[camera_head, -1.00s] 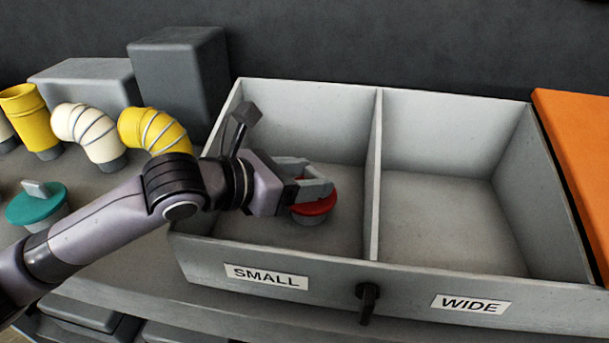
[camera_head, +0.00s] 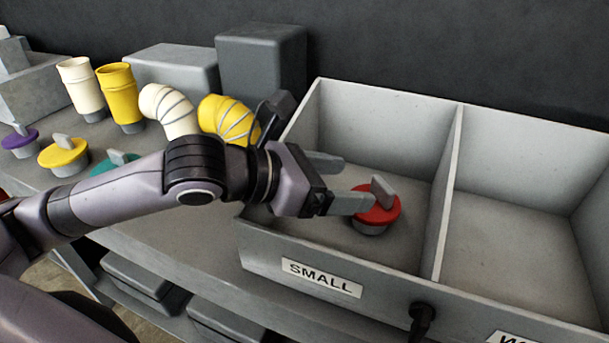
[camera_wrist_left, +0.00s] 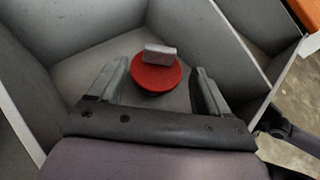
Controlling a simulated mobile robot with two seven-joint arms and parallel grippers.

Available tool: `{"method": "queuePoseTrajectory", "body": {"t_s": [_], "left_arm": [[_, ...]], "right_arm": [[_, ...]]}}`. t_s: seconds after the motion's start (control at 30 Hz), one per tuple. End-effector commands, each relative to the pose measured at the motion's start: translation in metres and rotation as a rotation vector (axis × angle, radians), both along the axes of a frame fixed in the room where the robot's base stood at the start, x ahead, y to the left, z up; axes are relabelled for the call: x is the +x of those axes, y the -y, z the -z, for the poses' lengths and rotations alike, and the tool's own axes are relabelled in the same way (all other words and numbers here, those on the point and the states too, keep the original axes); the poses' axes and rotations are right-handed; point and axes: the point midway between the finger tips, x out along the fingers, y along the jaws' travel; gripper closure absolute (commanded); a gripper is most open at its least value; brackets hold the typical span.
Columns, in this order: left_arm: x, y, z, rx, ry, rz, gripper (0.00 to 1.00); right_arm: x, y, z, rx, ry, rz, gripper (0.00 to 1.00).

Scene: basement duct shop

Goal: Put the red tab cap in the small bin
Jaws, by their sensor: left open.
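The red tab cap (camera_head: 376,208) sits upright on the floor of the small bin (camera_head: 385,150), the compartment above the SMALL label. Its grey tab points up. My left gripper (camera_head: 352,184) is open, with its fingertips just left of the cap and apart from the tab. In the left wrist view the cap (camera_wrist_left: 156,74) lies ahead of and between the open fingers (camera_wrist_left: 158,82), and nothing is held. My right gripper is not in view.
A divider (camera_head: 447,190) separates the small bin from the wide compartment (camera_head: 505,235), which looks empty. Yellow (camera_head: 64,152), teal (camera_head: 113,161) and purple (camera_head: 20,142) caps stand on the bench at left. Pipe elbows (camera_head: 228,118) stand behind my left arm.

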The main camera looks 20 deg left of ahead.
Motion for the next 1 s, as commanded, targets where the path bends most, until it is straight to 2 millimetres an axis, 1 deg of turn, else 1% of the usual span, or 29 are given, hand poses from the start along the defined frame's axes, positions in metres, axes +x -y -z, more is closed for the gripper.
{"method": "queuePoseTrajectory", "body": {"t_s": [0.03,0.1,0.23,0.4,0.63,1.0], "left_arm": [[-0.004,-0.006,-0.003,0.004,0.002,-0.003,0.22],[-0.010,-0.012,-0.006,0.004,0.002,-0.003,0.22],[-0.022,-0.022,-0.012,0.004,0.001,-0.002,0.22],[-0.032,-0.033,-0.019,0.003,0.001,-0.002,0.22],[-0.039,-0.039,-0.023,0.000,0.000,-0.001,0.22],[-0.040,-0.039,-0.023,0.000,0.000,0.000,0.22]], "right_arm": [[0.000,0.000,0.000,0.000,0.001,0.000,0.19],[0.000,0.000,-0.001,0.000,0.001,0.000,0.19],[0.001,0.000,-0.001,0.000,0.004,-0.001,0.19],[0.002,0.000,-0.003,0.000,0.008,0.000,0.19],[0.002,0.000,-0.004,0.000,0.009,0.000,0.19],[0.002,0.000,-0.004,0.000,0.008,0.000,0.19]]}}
